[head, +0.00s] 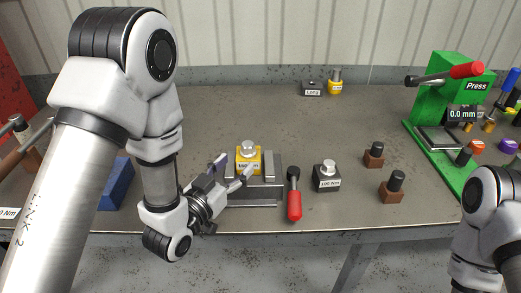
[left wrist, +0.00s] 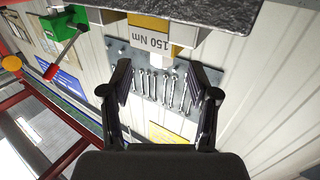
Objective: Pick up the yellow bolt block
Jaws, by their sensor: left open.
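The yellow bolt block (head: 249,167), with a silver bolt on top and a torque label on its front, sits between the grey jaws of a vise (head: 268,191). In the left wrist view the yellow block (left wrist: 152,24) is beyond the fingertips, its label reading 150 Nm upside down. My left gripper (head: 233,168) is open and empty, just in front of the block; I cannot tell whether a fingertip touches it. The open fingers also show in the left wrist view (left wrist: 160,82). A second yellow block (head: 335,87) stands at the back. My right gripper is out of view.
A red-handled lever (head: 294,199) stands right of the vise. A dark block with a bolt (head: 326,177) and two brown blocks (head: 374,155) are further right. A green press (head: 447,125) is at the right, a blue block (head: 115,188) at the left.

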